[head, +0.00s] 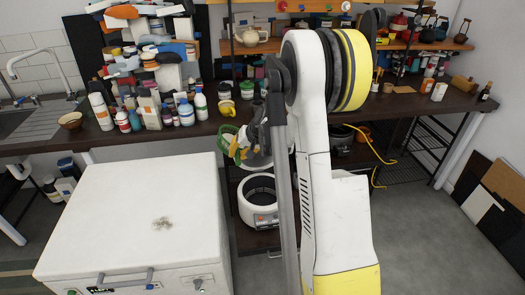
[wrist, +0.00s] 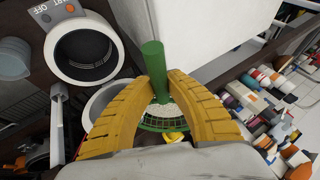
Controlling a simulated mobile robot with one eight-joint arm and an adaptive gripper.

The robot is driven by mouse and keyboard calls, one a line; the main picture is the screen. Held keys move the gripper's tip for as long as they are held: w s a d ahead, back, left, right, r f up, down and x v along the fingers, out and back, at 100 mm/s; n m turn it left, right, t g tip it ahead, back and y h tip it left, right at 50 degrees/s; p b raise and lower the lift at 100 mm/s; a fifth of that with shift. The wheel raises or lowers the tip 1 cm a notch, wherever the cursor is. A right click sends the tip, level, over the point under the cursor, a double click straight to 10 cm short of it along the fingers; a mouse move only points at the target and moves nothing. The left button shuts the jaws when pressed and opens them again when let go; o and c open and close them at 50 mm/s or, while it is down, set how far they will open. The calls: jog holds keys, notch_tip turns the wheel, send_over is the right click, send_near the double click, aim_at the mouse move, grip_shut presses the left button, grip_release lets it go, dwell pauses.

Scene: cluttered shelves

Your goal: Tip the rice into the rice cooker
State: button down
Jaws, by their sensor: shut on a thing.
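My gripper (wrist: 160,80) is shut on the green handle (wrist: 153,58) of a strainer, one yellow finger on each side. The strainer's green mesh bowl (wrist: 178,125) shows between the fingers, with a pale, grainy patch that looks like rice (wrist: 160,113). In the head view the green strainer (head: 228,134) is at my gripper (head: 243,152), above and left of the rice cooker. The white rice cooker (head: 262,190) stands open on a low shelf, its dark inside showing. In the wrist view the open cooker (wrist: 84,50) is at the upper left, apart from the strainer.
A large white box (head: 135,215) stands left of the cooker. The dark counter (head: 60,138) above holds many bottles and jars. In the wrist view another pale round vessel (wrist: 103,98) is partly hidden behind the left finger. Bare grey floor (head: 425,225) lies right.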

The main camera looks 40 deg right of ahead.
jog(key=shift+s+d+r+t+y, duration=0.4)
jog(key=shift+s+d+t, duration=0.1)
jog(key=shift+d, duration=0.1)
jog(key=shift+d, duration=0.1)
jog(key=shift+s+d+r+t+y+b, duration=0.35)
jog(key=shift+t+y+b, duration=0.15)
jog(key=shift+y, duration=0.2)
jog(key=shift+s+d+r+m+t+y+b, duration=0.3)
jog(key=shift+d+r+m+t+y+b, duration=0.15)
jog(key=shift+t+y+b, duration=0.4)
jog(key=shift+s+d+r+m+t+y+b, duration=0.3)
jog(key=shift+d+m+t+y+b, duration=0.2)
jog(key=shift+t+y+b, duration=0.35)
dwell(1.9)
jog(key=shift+s+d+r+m+t+y+b, duration=0.1)
jog(key=shift+s+d+m+t+y+b, duration=0.1)
jog(key=shift+s+d+t+y+b, duration=0.35)
jog(key=shift+s+d+r+m+t+y+b, duration=0.15)
jog(key=shift+s+d+t+y+b, duration=0.1)
jog(key=shift+d+b, duration=0.6)
dwell(0.4)
